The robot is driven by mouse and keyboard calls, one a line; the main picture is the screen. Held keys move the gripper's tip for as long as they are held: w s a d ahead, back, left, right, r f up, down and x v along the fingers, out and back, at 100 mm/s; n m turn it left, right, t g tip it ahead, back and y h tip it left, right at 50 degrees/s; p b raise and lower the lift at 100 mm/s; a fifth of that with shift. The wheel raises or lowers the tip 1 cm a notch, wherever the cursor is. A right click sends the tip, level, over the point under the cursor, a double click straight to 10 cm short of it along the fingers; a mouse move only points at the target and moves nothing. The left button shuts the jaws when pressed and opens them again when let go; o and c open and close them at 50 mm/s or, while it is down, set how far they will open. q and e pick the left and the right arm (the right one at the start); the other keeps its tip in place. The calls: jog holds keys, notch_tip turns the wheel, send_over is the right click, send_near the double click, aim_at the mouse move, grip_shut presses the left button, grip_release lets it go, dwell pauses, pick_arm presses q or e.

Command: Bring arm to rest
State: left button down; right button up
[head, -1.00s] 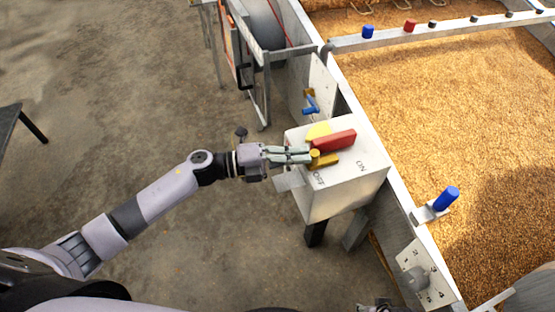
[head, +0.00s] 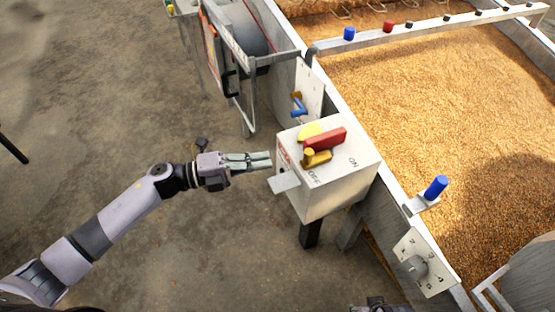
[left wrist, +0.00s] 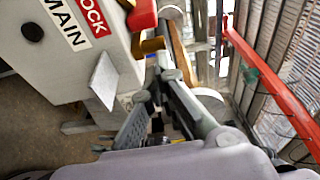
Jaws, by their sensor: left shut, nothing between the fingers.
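My left arm (head: 120,212) reaches in from the lower left of the head view. Its gripper (head: 262,161) is shut and empty, held just left of the white switch box (head: 335,190) and apart from it. The box carries a red handle (head: 325,139), a yellow lever (head: 317,158) and the words ON and OFF on its top. In the left wrist view the closed fingers (left wrist: 160,85) point past the box (left wrist: 60,60), whose side reads LOCK and MAIN. A small part of what may be my right gripper (head: 372,304) shows at the bottom edge; its fingers cannot be made out.
A large grain bed (head: 430,90) with metal walls fills the right side. A blue knob (head: 436,187) and a dial plate (head: 424,262) sit along its near wall. A blue-handled valve (head: 298,105) is behind the box. The concrete floor (head: 90,110) at left is open.

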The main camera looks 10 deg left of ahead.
pick_arm(q)
jog(key=v, duration=0.5)
jog(key=w+a+f+n+t+y, duration=0.2)
jog(key=f+n+t+y, duration=0.3)
jog(key=n, duration=0.4)
jog(key=w+a+f+n+t+y, duration=0.35)
jog(key=n+y, duration=0.25)
jog(key=n, duration=0.2)
jog(key=s+a+f+n+g+y, duration=0.1)
jog(key=s+f+n+g+y, duration=0.2)
jog(key=s+f+n+y, duration=0.45)
jog(key=s+d+f+n+g+h+p, duration=0.15)
jog(key=s+f+g+p, duration=0.35)
jog(key=s+f, duration=0.55)
jog(key=s+d+f+n+g+h+p, duration=0.1)
jog(key=s+f+n+g+p, duration=0.25)
jog(key=s+f+g, duration=0.65)
jog(key=s+a+t+p, duration=0.3)
jog(key=s+p, duration=0.7)
jog(key=s, duration=0.7)
jog(key=shift+y, duration=0.3)
pick_arm(e)
jog(key=s+d+f+g, duration=0.1)
jog(key=s+d+f, duration=0.1)
jog(key=s, duration=0.7)
jog(key=s+d+f, duration=0.2)
jog(key=s+f, duration=0.3)
jog(key=s, duration=0.4)
jog(key=shift+s+g, duration=0.4)
